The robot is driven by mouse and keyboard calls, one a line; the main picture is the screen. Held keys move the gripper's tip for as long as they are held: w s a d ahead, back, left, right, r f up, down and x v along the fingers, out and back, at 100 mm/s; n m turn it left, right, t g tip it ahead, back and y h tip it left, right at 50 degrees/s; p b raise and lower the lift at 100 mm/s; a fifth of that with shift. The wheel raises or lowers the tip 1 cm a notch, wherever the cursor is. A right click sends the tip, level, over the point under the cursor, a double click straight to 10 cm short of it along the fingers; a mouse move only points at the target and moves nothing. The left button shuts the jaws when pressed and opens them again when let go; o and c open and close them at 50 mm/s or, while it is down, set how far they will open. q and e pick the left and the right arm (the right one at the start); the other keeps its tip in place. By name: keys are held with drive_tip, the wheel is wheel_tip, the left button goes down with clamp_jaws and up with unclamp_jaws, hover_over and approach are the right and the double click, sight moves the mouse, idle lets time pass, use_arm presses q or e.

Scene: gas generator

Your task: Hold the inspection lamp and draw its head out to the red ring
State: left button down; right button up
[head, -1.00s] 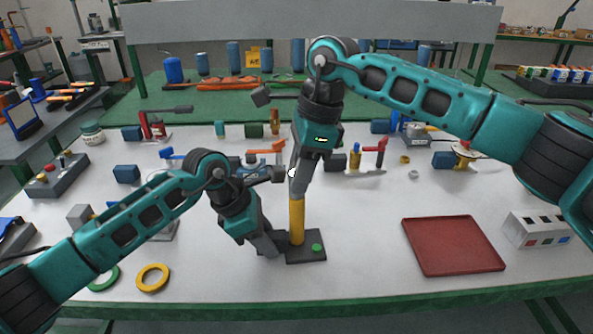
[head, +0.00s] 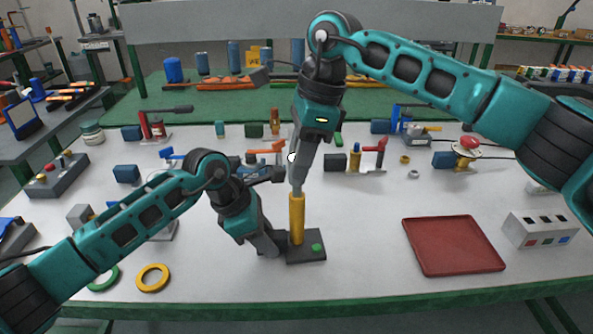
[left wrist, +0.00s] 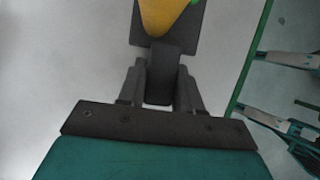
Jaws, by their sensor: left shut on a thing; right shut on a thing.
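The inspection lamp has an upright yellow body (head: 297,220) on a dark base (head: 308,253) with a green button, standing on the white table. My left gripper (head: 273,246) is shut at the base's left side; in the left wrist view its fingers (left wrist: 160,85) close on a dark block of the base, below the yellow body (left wrist: 163,14). My right gripper (head: 296,178) is shut on the lamp's head, above the yellow body. A small white round part (head: 292,158) of the head shows beside the fingers; the rest is mostly hidden. A short grey stem shows above the yellow body. I cannot see a red ring.
A red tray (head: 453,246) and a white box with coloured switches (head: 540,229) lie to the right. A yellow ring (head: 153,278) and a green ring (head: 104,279) lie front left. Several tools stand behind the lamp. The table between lamp and tray is clear.

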drive_tip(key=shift+a+r+v, duration=0.1)
drive_tip(key=shift+a+v, duration=0.25)
drive_tip(key=shift+v, duration=1.1)
drive_tip(key=shift+a+r+v, duration=0.1)
drive_tip(key=shift+a+v, duration=0.25)
drive_tip(key=shift+v, duration=1.15)
drive_tip(key=shift+a+r+v, duration=0.1)
drive_tip(key=shift+a+v, duration=0.25)
drive_tip(key=shift+v, duration=1.1)
drive_tip(key=o, duration=1)
drive_tip(key=shift+s+f, duration=0.1)
drive_tip(key=v, duration=0.2)
drive_tip(key=a+v, duration=0.1)
drive_tip(key=v, duration=0.3)
drive_tip(key=shift+s+a+r, duration=0.1)
drive_tip(key=shift+a+r, duration=0.15)
drive_tip(key=shift+r, duration=0.3)
drive_tip(key=shift+c, duration=0.6)
